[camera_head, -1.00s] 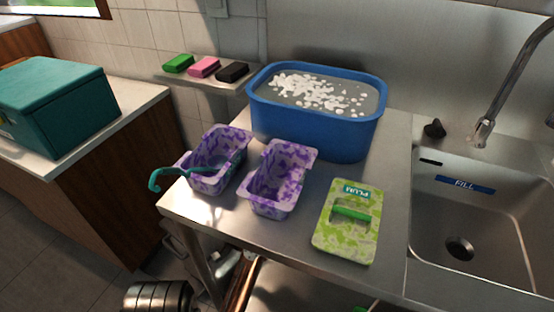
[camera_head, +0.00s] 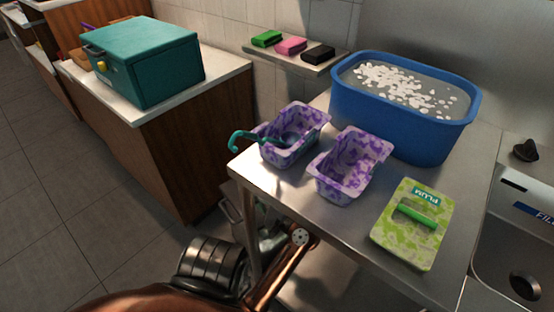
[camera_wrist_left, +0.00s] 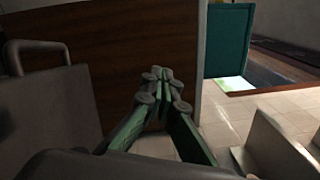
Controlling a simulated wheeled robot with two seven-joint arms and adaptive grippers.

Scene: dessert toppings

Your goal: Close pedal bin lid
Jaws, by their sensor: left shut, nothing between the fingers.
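My left gripper (camera_wrist_left: 161,78) shows in the left wrist view with its green-sided fingers together and nothing between them. It points toward a brown wooden panel (camera_wrist_left: 110,60) and a tiled floor. At the left of that view is a dark grey body with a raised loop (camera_wrist_left: 38,47), close beside the gripper; I cannot tell whether it is the pedal bin. In the head view my left arm comes in low, and its gripper cannot be made out. No pedal bin or lid can be clearly identified. My right gripper is not in view.
A steel table (camera_head: 285,205) holds two purple-patterned tubs (camera_head: 350,165), a blue basin (camera_head: 400,120) and a green board (camera_head: 412,225). A teal hook-ended tool (camera_head: 240,140) rests in the left tub. A teal box (camera_head: 150,65) stands on the left counter. Floor (camera_head: 75,190) at left is clear.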

